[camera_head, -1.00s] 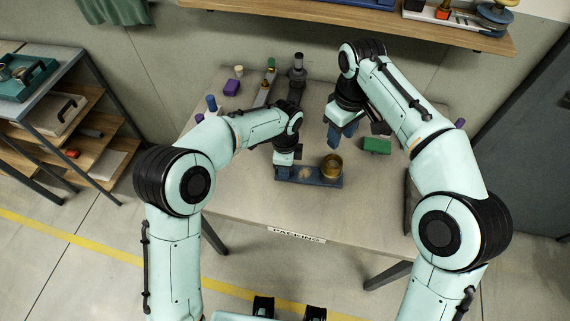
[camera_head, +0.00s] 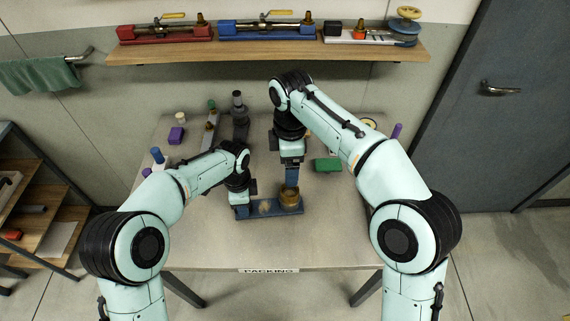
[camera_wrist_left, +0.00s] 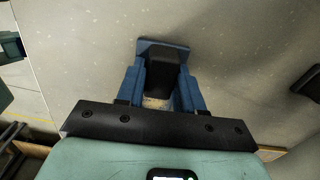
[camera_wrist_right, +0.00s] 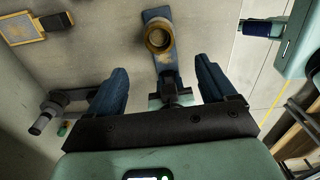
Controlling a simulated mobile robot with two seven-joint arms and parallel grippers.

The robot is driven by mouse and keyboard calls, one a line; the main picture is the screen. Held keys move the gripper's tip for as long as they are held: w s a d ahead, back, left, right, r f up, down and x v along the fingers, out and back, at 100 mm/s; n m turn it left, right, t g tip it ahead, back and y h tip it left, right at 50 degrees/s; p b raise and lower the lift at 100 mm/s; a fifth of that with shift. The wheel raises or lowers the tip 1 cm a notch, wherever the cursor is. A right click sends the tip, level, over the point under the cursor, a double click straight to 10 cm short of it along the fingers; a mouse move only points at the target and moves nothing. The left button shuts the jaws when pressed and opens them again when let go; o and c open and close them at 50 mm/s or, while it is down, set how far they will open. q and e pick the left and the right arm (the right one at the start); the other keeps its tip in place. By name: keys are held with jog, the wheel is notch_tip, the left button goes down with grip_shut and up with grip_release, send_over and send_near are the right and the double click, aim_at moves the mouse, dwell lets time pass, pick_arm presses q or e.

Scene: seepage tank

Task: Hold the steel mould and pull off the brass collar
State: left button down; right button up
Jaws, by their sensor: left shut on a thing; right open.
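The steel mould shows as a long blue-grey base (camera_head: 265,208) lying on the table, with a dark block (camera_wrist_left: 160,82) at its left end. The brass collar (camera_head: 290,202), a short open ring, is at the base's right end; it also shows in the right wrist view (camera_wrist_right: 159,37). My left gripper (camera_head: 241,197) is shut on the mould's dark block, one finger on each side in the left wrist view (camera_wrist_left: 160,85). My right gripper (camera_head: 291,183) is open, fingers down, just above the collar. Whether its fingertips touch the collar I cannot tell.
A green block (camera_head: 327,165) lies behind the collar to the right. A dark grey upright fitting (camera_head: 239,115), a purple block (camera_head: 176,135) and a blue-topped piece (camera_head: 157,155) stand at the back left. The front of the table (camera_head: 265,245) is clear.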

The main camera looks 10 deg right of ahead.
aim_at(288, 194)
notch_tip(288, 194, down, 12)
jog(key=n, duration=0.7)
dwell(0.4)
jog(key=shift+a, duration=0.1)
grip_shut()
jog(key=shift+r, duration=0.2)
dwell(0.7)
